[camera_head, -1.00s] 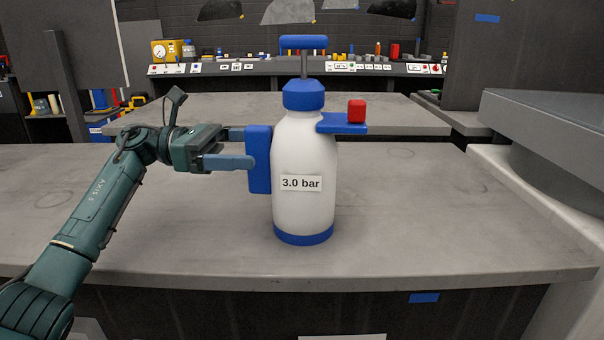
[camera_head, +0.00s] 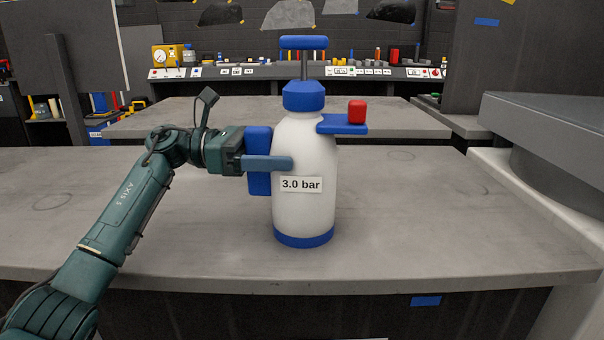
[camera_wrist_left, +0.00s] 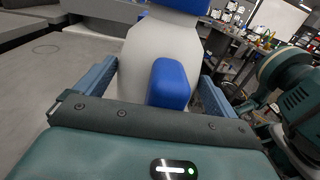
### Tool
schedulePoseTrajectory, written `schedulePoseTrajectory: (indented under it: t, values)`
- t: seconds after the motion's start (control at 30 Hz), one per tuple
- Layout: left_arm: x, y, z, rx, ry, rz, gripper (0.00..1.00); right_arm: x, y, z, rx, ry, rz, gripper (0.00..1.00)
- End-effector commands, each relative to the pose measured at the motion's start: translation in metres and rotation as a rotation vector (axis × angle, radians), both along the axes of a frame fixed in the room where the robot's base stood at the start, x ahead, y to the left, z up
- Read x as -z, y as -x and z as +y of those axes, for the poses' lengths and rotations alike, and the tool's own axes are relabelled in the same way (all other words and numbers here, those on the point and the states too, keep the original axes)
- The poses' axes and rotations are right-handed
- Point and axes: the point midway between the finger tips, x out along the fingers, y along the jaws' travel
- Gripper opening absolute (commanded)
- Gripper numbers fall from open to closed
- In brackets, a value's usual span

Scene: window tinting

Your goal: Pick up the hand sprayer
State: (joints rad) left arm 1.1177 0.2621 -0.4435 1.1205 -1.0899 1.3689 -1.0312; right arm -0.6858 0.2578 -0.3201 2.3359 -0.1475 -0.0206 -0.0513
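The hand sprayer (camera_head: 303,210) stands upright on the grey table, with a white body, blue cap, pump handle and base, a red button on its right-hand spout and a "3.0 bar" label. Its blue grip block (camera_head: 259,183) sticks out on the left. My left gripper (camera_head: 272,160) is at the block, its near finger passing in front of it and reaching the white body; the far finger is hidden in the head view. In the left wrist view, the open fingers stand either side of the grip block (camera_wrist_left: 169,84), with gaps. My right gripper is not in view.
The grey table (camera_head: 430,215) is clear around the sprayer. A grey slab on a white stand (camera_head: 560,125) rises at the right edge. Another grey table (camera_head: 220,115) and a shelf with small items (camera_head: 345,70) lie behind.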

Motion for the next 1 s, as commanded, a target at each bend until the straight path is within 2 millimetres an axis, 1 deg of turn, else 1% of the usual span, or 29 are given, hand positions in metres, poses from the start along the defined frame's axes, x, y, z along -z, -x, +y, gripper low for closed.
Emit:
schedulePoseTrajectory:
  t: [0.03, 0.3, 0.57, 0.67, 0.9, 1.0]
  values:
    - [0.0, 0.0, 0.0, 0.0, 0.0, 0.0, 0.75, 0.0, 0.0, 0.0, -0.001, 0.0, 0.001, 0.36]
    - [0.0, 0.0, 0.0, 0.0, 0.0, 0.0, 0.53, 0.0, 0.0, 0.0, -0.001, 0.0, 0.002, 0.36]
    - [-0.006, 0.0, 0.001, 0.0, 0.004, -0.004, 0.53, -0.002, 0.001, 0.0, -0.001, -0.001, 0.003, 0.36]
    - [-0.017, 0.0, 0.001, 0.0, 0.004, -0.006, 0.53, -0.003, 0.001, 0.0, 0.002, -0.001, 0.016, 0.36]
    - [-0.064, 0.0, 0.001, -0.001, 0.003, -0.007, 0.53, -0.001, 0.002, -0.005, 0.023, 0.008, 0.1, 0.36]
    - [-0.081, 0.0, 0.001, -0.001, 0.004, -0.006, 0.53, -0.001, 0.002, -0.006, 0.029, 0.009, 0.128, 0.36]
